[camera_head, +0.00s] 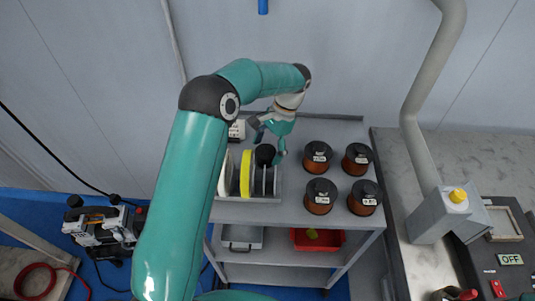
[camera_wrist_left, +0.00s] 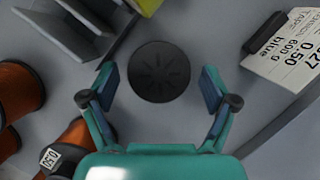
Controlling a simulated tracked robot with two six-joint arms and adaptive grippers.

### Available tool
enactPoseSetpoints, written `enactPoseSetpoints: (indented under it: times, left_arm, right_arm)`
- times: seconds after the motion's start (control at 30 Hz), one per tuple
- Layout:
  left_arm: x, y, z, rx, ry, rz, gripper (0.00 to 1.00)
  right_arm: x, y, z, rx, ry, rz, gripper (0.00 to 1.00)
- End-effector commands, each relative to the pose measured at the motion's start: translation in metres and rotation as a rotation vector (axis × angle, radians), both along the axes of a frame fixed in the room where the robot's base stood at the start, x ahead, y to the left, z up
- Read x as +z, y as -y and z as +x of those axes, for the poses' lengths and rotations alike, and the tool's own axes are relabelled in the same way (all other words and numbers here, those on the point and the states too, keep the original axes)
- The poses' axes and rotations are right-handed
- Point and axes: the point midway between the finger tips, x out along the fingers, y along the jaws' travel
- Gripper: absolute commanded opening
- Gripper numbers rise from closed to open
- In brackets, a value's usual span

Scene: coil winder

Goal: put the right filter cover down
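A round black cover (camera_wrist_left: 160,72) with a star of slots lies flat on the grey surface in the left wrist view. In the head view a black round thing (camera_head: 265,153), seemingly the same cover, shows beside the rack and below my gripper. My left gripper (camera_wrist_left: 160,84) is open, with one finger on each side of the cover and a gap on both sides; nothing is held. In the head view the left gripper (camera_head: 268,141) points down over the cart top. I cannot tell its exact height above the cover. My right gripper is out of view.
A rack (camera_head: 262,198) with a yellow disc (camera_head: 246,172) and a white disc (camera_head: 225,175) stands close to the gripper. Several copper spools (camera_head: 320,196) with black tops stand to the right. A label card (camera_wrist_left: 287,42) lies nearby. A red tray (camera_head: 318,240) is on the lower shelf.

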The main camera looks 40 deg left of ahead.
Motion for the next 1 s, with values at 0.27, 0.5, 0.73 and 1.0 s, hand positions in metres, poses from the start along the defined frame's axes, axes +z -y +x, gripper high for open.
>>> enactPoseSetpoints:
  times: [0.27, 0.5, 0.73, 1.0]
  left_arm:
    - [0.000, 0.000, 0.000, 0.000, 0.000, 0.000, 0.42]
    - [0.000, 0.000, 0.000, -0.001, 0.000, 0.000, 0.39]
    - [0.010, 0.000, 0.001, 0.000, 0.001, 0.001, 0.39]
    - [0.049, 0.001, 0.001, 0.001, 0.005, 0.000, 0.39]
  right_arm:
    - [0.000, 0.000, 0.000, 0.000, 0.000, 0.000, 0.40]
    - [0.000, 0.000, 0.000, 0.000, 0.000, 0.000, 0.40]
    - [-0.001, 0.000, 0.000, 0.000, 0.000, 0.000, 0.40]
    - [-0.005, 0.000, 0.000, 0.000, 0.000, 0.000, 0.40]
